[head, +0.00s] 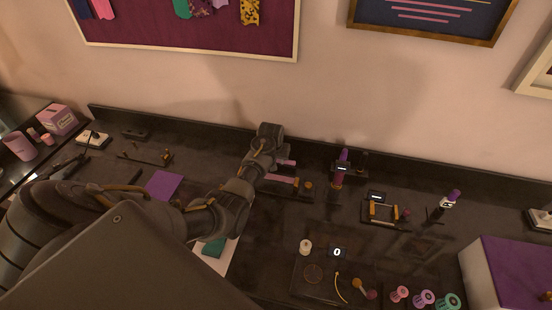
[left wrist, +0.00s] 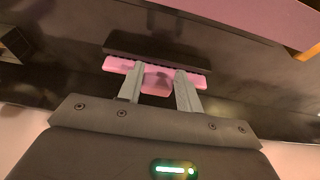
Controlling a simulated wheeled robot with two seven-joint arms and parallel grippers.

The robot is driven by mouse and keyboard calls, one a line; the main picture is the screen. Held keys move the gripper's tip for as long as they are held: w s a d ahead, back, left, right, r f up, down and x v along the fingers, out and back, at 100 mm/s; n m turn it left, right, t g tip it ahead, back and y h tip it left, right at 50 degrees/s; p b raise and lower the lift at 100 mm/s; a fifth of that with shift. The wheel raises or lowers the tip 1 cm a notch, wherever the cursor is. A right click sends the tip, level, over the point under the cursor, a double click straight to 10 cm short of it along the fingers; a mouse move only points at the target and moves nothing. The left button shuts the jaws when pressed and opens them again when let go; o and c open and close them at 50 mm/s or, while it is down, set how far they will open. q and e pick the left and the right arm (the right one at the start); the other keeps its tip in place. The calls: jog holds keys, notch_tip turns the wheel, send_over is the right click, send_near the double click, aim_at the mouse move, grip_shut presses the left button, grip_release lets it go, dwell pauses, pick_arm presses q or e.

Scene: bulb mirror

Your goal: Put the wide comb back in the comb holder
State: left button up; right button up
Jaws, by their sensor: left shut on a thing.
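My left gripper (left wrist: 157,78) is shut on the pink wide comb (left wrist: 118,65), with one finger on each side of its middle tab in the left wrist view. A long dark bar (left wrist: 150,46) lies just beyond the comb; I cannot tell whether they touch. In the head view my left wrist hides the fingers, and pink pieces show beside it, an upper one (head: 288,162) and a lower one (head: 283,179). They are at a dark stand (head: 297,194), seemingly the comb holder, with an orange knob. I cannot tell whether the comb is seated there. My right gripper is not in view.
Right of the stand are a purple-topped device (head: 341,168) and a small orange-posted stand (head: 383,212). A dark tray (head: 318,285) with small items and several colored spools (head: 423,298) are in front. A purple-topped box (head: 515,270) stands at the right.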

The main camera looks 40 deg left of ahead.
pick_arm(q)
jog(key=o, duration=1.1)
jog(key=b+v, duration=0.2)
jog(key=v, duration=0.9)
jog(key=shift+f, duration=0.1)
